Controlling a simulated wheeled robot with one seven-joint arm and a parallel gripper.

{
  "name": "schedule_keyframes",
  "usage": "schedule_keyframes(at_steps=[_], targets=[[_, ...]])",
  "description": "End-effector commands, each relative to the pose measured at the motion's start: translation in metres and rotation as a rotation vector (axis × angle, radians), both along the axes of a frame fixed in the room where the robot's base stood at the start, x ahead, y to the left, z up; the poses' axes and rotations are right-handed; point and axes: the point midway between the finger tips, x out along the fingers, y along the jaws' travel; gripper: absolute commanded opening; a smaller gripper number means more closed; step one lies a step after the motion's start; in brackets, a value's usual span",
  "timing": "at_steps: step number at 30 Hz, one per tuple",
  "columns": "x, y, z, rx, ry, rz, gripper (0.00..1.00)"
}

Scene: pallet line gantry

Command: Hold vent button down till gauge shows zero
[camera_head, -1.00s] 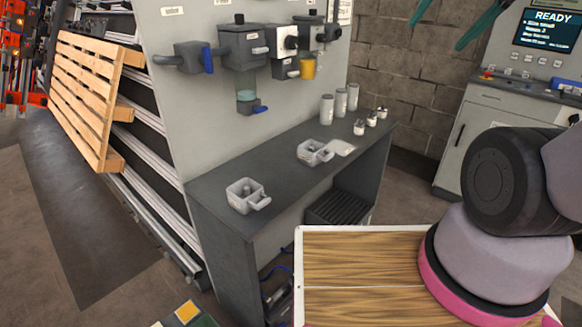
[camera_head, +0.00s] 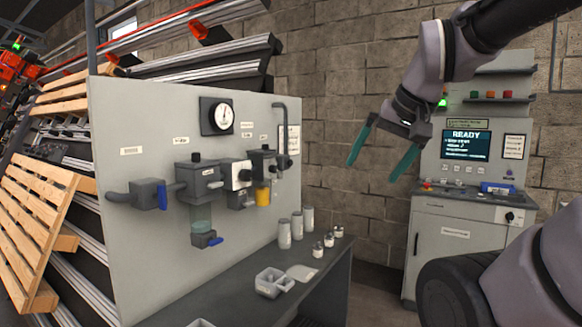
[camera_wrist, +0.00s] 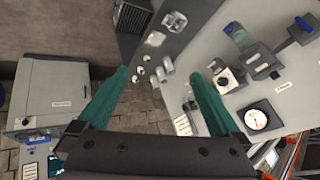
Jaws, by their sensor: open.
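The round white-faced gauge (camera_head: 221,116) sits on a black square plate high on the grey panel; its reading is too small to tell. It also shows in the wrist view (camera_wrist: 257,119). Below it is a row of valve units: a dark unit with a black top knob (camera_head: 197,181), a white box with a dark round knob (camera_head: 238,174), and another dark unit with a black top piece (camera_head: 263,162). I cannot tell which part is the vent button. My gripper (camera_head: 373,172), with green fingers, is open and empty in the air, right of the panel and apart from it.
A control cabinet (camera_head: 452,232) with a READY screen stands at right. Wooden pallets (camera_head: 38,205) lean at left. Open air separates gripper and panel.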

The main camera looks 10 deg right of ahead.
Motion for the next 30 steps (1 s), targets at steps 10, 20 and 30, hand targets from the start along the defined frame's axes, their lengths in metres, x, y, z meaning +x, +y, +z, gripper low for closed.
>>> schedule_keyframes(at_steps=[10, 20, 30], targets=[[0.0000, 0.0000, 0.0000, 0.000, 0.000, 0.000, 0.77], [0.0000, 0.0000, 0.0000, 0.000, 0.000, 0.000, 0.00], [0.0000, 0.0000, 0.0000, 0.000, 0.000, 0.000, 0.00]])
